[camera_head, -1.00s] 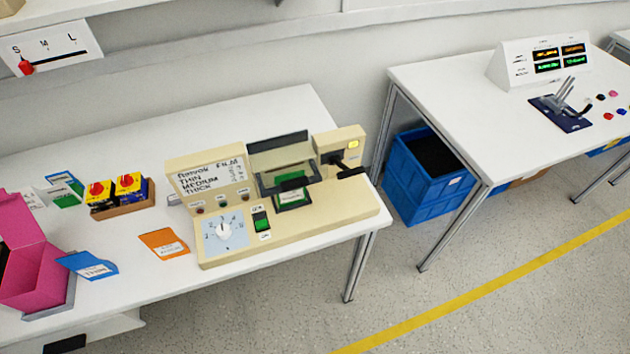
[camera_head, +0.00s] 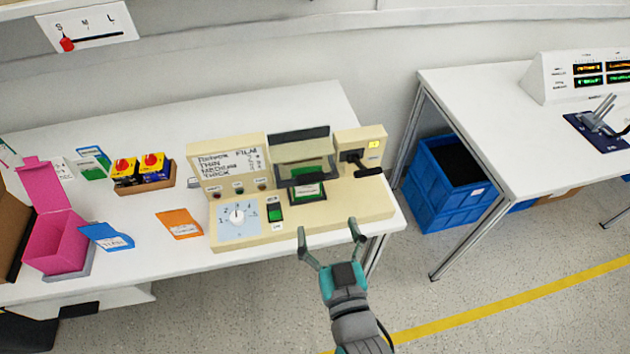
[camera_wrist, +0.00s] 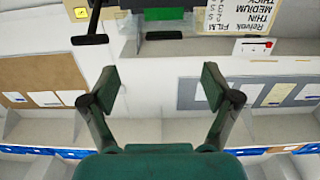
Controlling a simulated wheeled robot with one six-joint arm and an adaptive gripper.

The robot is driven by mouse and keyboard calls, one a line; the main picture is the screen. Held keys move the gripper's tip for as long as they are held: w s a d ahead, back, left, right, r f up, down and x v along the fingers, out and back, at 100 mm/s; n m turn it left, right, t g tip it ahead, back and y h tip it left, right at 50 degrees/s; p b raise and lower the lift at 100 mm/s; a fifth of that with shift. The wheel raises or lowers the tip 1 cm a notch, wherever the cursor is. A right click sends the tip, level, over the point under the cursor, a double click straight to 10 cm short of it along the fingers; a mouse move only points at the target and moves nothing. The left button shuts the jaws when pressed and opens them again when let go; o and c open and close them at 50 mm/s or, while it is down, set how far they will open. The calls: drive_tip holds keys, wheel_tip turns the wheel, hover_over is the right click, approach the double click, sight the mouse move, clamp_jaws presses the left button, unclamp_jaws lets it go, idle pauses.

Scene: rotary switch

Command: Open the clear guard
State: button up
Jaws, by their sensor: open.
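The clear guard (camera_head: 287,172) is a see-through panel with a dark bar along its front edge, on the cream machine (camera_head: 345,208). A green labelled piece (camera_head: 308,190) shows below and through it. How far the guard is tilted is hard to tell. My gripper (camera_head: 328,232) is open and empty in front of the machine's front edge, apart from the guard. In the wrist view, my gripper (camera_wrist: 160,87) has its fingers wide apart with nothing between them. The machine's sign (camera_wrist: 240,16) appears upside down at the top there.
A black lever (camera_head: 356,160) sticks out right of the guard. A dial (camera_head: 238,216) and green switch (camera_head: 275,212) are at the machine's left. An orange card (camera_head: 180,223) and pink box (camera_head: 55,235) lie further left. Open floor is in front.

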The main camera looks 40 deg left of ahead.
sight(312, 183)
drive_tip(key=x, duration=1.1)
drive_tip(key=shift+s+a+r, duration=0.15)
drive_tip(key=shift+a, duration=0.15)
